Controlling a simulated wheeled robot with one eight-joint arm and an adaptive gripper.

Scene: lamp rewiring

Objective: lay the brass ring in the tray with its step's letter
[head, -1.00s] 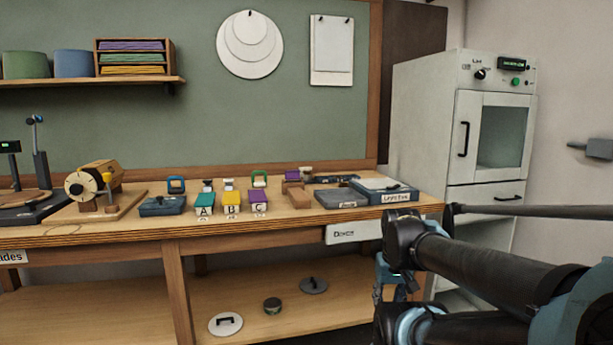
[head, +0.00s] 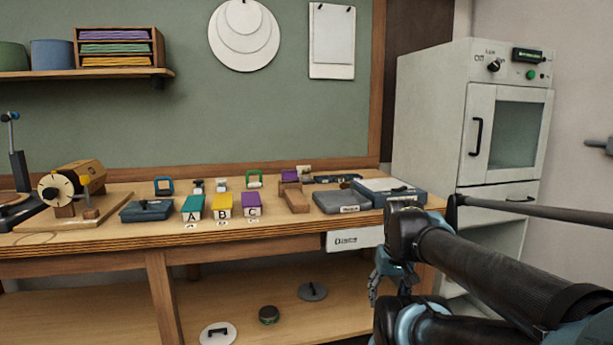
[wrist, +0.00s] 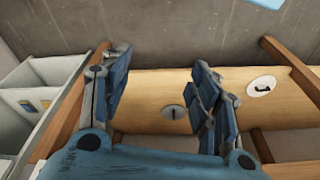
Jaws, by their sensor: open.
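Three lettered trays stand in a row on the workbench in the head view: teal A (head: 192,207), yellow B (head: 222,206) and purple C (head: 250,205). I cannot make out a brass ring in either view. My gripper (wrist: 160,80) is open in the wrist view, with nothing between its fingers. In the head view it hangs in front of the bench's right end, below the top and well to the right of the trays, partly hidden by my arm.
The bench top (head: 100,240) also holds a dark blue box (head: 146,210), a wooden block (head: 297,201) and a grey case (head: 342,202). A white cabinet (head: 430,130) stands right of the bench.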

